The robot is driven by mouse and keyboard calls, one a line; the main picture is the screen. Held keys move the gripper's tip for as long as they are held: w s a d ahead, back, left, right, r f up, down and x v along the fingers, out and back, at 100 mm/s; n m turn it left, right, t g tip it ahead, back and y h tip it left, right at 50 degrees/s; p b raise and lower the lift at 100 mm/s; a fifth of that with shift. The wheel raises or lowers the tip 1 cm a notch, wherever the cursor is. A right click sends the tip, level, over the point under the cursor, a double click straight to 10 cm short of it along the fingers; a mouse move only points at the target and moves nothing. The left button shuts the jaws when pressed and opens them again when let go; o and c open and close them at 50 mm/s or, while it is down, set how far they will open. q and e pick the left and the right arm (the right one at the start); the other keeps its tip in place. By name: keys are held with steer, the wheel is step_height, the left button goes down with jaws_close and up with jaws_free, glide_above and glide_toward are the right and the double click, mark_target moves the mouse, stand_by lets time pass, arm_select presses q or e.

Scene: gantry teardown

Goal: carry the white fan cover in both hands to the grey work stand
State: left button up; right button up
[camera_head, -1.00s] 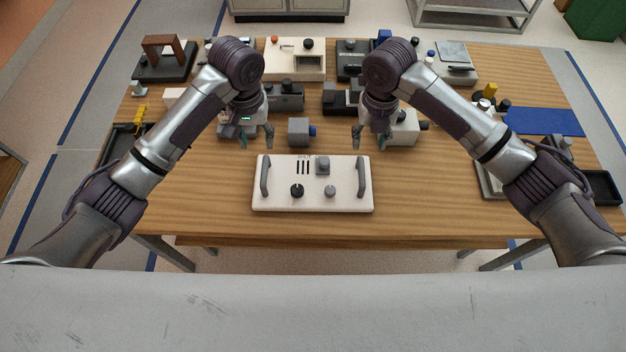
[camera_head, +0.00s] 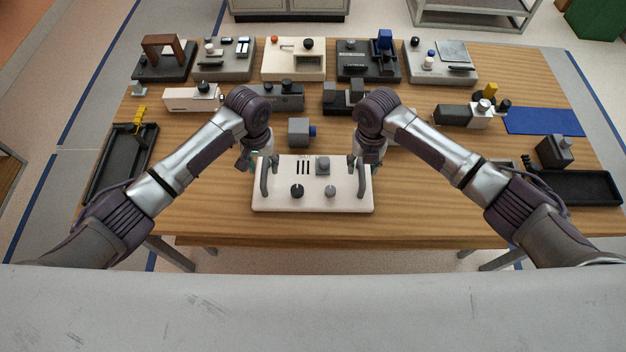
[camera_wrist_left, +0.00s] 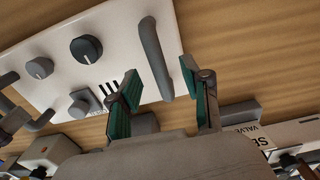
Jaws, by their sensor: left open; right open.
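The white fan cover (camera_head: 313,203) is a flat white panel lying on the wooden table, with a grey handle at each end, knobs and a square grey block. My left gripper (camera_head: 251,163) is open at the far end of the left handle (camera_head: 264,180). In the left wrist view, this handle (camera_wrist_left: 155,58) appears between the open fingers of the left gripper (camera_wrist_left: 160,72); whether they touch it cannot be told. My right gripper (camera_head: 356,163) is open at the far end of the right handle (camera_head: 362,182). A grey metal stand (camera_head: 471,19) is on the floor behind the table.
Several fixtures line the back of the table. Black trays lie at the left (camera_head: 100,180) and right (camera_head: 592,186). A blue mat (camera_head: 543,121) lies at right. The table's front strip is clear.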

arm_select(q)
steer(key=shift+f, duration=1.4)
arm_select(e)
steer(key=shift+f, duration=1.4)
arm_select(q)
jaws_close()
arm_select(e)
jaws_close()
arm_select(q)
steer(key=shift+r, duration=0.1)
arm_select(e)
steer(key=shift+r, duration=0.1)
